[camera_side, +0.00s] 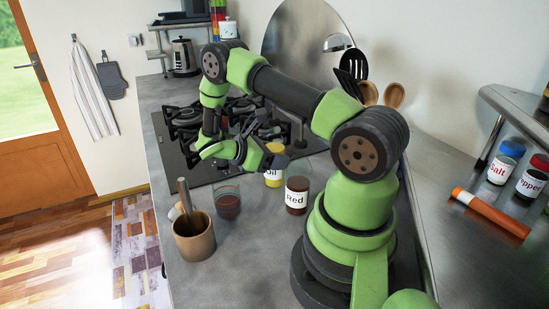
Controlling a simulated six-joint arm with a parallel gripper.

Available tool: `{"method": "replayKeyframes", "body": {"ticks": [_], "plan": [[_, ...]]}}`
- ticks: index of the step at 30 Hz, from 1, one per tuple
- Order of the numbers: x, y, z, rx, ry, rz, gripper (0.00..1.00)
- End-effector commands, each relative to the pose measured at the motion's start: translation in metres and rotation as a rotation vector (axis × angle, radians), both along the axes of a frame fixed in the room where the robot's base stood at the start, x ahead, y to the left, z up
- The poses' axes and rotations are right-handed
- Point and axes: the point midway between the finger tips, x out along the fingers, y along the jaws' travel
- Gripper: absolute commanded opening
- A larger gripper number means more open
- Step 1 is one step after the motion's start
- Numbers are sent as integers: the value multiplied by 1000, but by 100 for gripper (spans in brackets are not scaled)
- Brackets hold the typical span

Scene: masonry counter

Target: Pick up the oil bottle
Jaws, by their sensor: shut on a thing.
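The oil bottle (273,178) is a yellow container with a white label reading "Oil", partly cut off from view. It stands on the counter at the edge of the stove, behind the red jar (297,195). My gripper (276,161) is at the top of the oil bottle, with its dark fingers shut on it.
A glass with dark contents (228,204) and a brown mortar with a pestle (194,238) stand to the left. The black gas stove (185,140) lies behind. Salt (501,165) and pepper (532,178) jars and an orange tube (490,213) are at right.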

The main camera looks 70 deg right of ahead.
Motion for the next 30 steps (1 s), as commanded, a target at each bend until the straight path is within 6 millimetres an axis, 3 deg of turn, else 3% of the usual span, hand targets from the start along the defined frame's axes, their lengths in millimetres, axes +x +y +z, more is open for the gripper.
{"method": "replayKeyframes", "body": {"ticks": [8, 18, 23, 30], "plan": [[1, 0, 18, -2, -3, 0, 20], [0, 0, 79, -4, -5, -1, 20], [3, 0, 96, -3, -3, 3, 20], [38, 3, 99, -4, -4, 38, 20]]}}
